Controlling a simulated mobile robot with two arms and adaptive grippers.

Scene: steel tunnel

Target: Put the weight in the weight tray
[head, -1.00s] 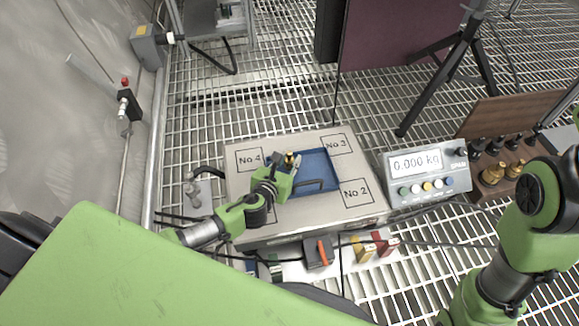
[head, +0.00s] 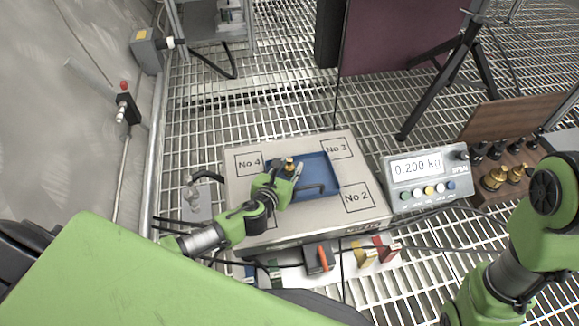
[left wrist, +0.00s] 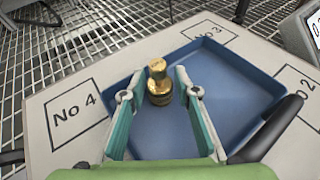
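The brass weight (head: 289,162) stands upright at the left side of the blue weight tray (head: 318,166). In the left wrist view the weight (left wrist: 160,84) is between the finger ends, with gaps to both fingers. The blue tray (left wrist: 232,75) spreads out beneath and to the right of it. My left gripper (head: 284,168) is open around the weight, low over the tray. My right arm shows at the right edge of the head view, but its gripper is not seen.
The tray lies on a pale platform (head: 245,190) marked with numbered squares. The scale display (head: 418,166) to the right reads 0.200 kg. A wooden weight rack (head: 508,182) with brass and black weights stands farther right.

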